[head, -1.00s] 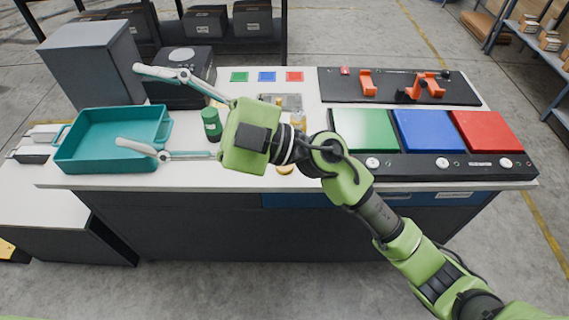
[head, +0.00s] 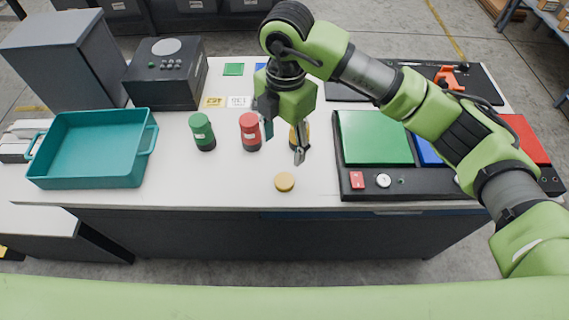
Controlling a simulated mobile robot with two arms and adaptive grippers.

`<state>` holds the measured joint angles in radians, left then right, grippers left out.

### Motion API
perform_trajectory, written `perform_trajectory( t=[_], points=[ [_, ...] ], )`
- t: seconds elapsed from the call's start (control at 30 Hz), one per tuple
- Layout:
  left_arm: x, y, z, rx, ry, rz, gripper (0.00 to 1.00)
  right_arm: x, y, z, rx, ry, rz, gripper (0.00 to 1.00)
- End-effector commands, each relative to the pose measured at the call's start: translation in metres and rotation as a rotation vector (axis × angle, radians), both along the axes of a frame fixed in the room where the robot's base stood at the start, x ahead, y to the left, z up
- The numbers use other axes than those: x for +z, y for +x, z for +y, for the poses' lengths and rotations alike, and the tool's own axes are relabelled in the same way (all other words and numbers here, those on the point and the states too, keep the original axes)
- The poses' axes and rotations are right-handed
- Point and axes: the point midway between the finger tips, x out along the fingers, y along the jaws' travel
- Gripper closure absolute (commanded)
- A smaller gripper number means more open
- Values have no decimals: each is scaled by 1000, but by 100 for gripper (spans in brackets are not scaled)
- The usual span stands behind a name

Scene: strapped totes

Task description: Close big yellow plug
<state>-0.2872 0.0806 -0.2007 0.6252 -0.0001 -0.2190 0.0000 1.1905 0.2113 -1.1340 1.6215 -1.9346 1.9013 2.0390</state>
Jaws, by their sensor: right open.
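A round yellow lid (head: 284,181) lies flat on the white table near its front edge. A yellow canister (head: 307,130) stands behind it, mostly hidden by my right gripper, so its top cannot be seen. My right gripper (head: 284,144) points down, open, with one finger in front of the yellow canister and the other beside the red canister. Nothing shows between its fingers. Whether a finger touches either canister cannot be told. The lid lies in front of the gripper, apart from it. My left gripper is not in view.
A red canister (head: 250,133) and a green canister (head: 202,132) stand to the left. A teal tote (head: 140,172) is at far left, a black box (head: 165,80) behind. A panel with a green plate (head: 375,138) is at right. The table around the lid is clear.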

Motion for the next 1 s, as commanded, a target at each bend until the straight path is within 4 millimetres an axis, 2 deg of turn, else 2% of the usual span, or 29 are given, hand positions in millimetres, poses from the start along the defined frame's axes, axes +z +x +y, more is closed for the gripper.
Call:
perform_trajectory(
  t=[0.17,0.43,0.57,0.8,1.0],
  points=[
    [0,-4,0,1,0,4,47,2,3,-6,-16,-25,-9,44],
    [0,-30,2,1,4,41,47,-3,2,-5,-14,-21,-6,44],
    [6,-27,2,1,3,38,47,-22,1,-5,-13,-23,-1,44],
    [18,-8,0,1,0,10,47,-67,1,-5,-13,-21,-3,44],
    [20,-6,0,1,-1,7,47,-84,2,-5,-12,-21,-6,44]
  ],
)
